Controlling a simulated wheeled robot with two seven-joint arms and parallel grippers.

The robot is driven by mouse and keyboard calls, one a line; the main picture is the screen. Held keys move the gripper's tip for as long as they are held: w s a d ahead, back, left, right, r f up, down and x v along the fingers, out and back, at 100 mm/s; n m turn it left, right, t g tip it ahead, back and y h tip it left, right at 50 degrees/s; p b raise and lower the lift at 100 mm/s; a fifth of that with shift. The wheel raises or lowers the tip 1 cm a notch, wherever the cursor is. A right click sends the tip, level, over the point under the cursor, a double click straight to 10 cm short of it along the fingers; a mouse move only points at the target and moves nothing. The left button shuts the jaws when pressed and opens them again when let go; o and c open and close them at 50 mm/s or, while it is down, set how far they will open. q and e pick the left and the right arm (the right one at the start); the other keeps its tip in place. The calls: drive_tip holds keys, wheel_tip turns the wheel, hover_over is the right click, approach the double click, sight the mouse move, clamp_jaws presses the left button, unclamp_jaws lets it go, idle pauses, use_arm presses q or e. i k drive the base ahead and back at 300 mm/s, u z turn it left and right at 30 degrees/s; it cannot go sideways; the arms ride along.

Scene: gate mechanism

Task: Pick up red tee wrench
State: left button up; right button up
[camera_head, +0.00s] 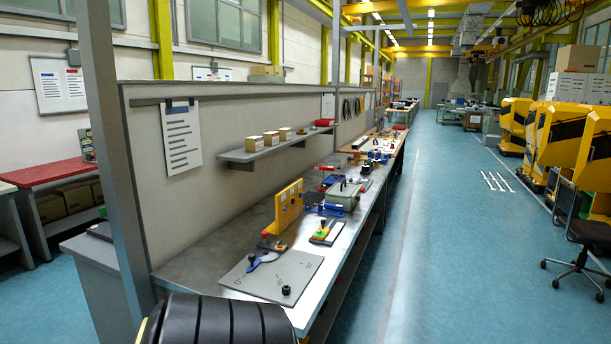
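I cannot pick out the red tee wrench for certain at this distance. A small red bar (325,168) on a thin stem stands farther back on the long workbench (215,246) and may be it. A small red knob (265,235) sits by the foot of a yellow upright plate (288,207). In front lies a grey board (262,283) with a blue-handled part (263,258) and a black knob (286,290). Neither of my grippers is in view. A black ribbed part, probably of my own arm, fills the bottom edge.
A green-grey box (343,194) and blue parts stand behind the yellow plate. A shelf (275,147) with small boxes hangs on the panel above the bench. A grey post (113,150) rises at the left. The blue floor (440,240) at right is open; a chair (585,245) stands beyond.

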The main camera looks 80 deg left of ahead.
sight(323, 168)
drive_tip(key=u, duration=0.95)
drive_tip(key=i, duration=1.3)
drive_tip(key=u, duration=1.45)
drive_tip(key=i, duration=1.5)
drive_tip(key=u, duration=0.35)
